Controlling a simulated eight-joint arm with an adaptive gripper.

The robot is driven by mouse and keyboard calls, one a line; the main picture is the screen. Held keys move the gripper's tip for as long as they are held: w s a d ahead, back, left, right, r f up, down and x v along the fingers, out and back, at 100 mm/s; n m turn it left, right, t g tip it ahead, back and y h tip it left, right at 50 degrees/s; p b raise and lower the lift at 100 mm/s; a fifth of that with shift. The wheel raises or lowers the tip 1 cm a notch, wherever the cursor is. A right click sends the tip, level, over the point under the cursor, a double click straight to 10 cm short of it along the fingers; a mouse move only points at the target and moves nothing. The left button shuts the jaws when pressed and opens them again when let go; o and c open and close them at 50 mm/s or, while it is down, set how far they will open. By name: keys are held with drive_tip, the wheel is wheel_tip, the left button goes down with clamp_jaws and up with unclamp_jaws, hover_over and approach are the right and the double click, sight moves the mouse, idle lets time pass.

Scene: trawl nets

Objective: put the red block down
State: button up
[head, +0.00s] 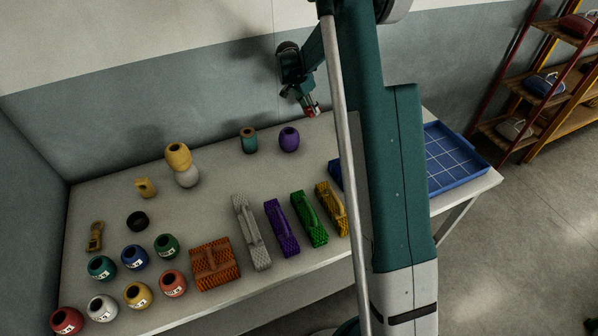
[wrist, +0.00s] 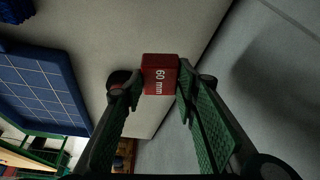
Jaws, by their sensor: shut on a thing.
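The red block (wrist: 160,74), marked "60 mm", is between the two green fingertips of my gripper (wrist: 158,88) in the wrist view. The gripper is shut on it. In the head view my gripper (head: 306,102) hangs near the back edge of the table, with a small part of the red block (head: 312,113) showing at its tip. The exact height of the block above the table is hard to tell.
A blue gridded tray (head: 455,152) sits on the table's right end, partly hidden by my arm. A purple pot (head: 289,139) and a teal-orange pot (head: 249,140) stand left of the gripper. Coloured ribbed blocks, including a green one (head: 309,219), and several labelled pots fill the front.

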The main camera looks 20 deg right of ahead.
drive_tip(key=s+a+n+b, duration=0.1)
drive_tip(key=s+a, duration=0.7)
drive_tip(key=s, duration=0.4)
drive_tip(key=s+a+n+b, duration=0.1)
drive_tip(key=s+a, duration=0.8)
drive_tip(key=s, duration=0.3)
drive_tip(key=shift+s+a+t+b, duration=0.15)
drive_tip(key=shift+a+t+b, duration=0.15)
drive_tip(key=shift+t, duration=0.1)
drive_tip(key=shift+f, duration=0.1)
drive_tip(key=shift+f+b, duration=0.6)
drive_tip(key=shift+f, duration=2.45)
drive_tip(key=shift+f+b, duration=0.35)
drive_tip(key=shift+f, duration=1.5)
drive_tip(key=shift+f, duration=0.2)
